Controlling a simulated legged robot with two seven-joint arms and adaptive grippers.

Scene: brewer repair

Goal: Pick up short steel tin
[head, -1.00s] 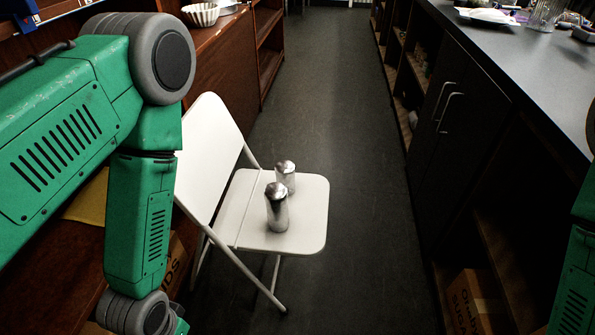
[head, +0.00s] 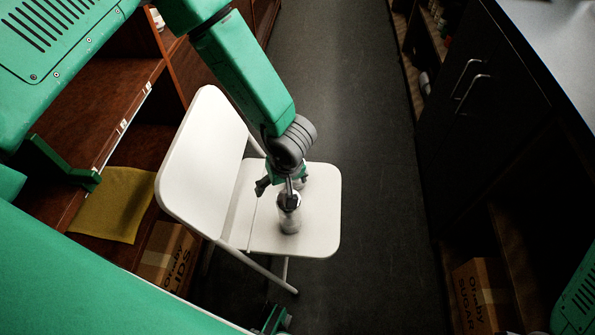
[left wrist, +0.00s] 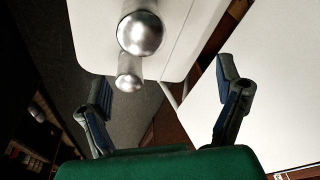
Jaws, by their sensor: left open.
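Two steel tins with domed tops stand upright on the white folding chair's seat (head: 320,225). The taller tin (head: 289,218) is at the front in the head view. The short steel tin is mostly hidden behind my left gripper (head: 283,183) there. In the left wrist view the taller tin (left wrist: 140,35) looms large at the top, and the short tin (left wrist: 130,78) shows smaller below it. My left gripper (left wrist: 165,78) is open, its fingers spread wide and empty, with the short tin left of the middle of the gap.
The chair's white backrest (head: 208,155) rises left of the seat. A wooden shelf with a yellow cloth (head: 115,203) stands left, and a dark cabinet (head: 480,110) stands right. Cardboard boxes (head: 485,298) sit low. The aisle floor (head: 350,100) is clear.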

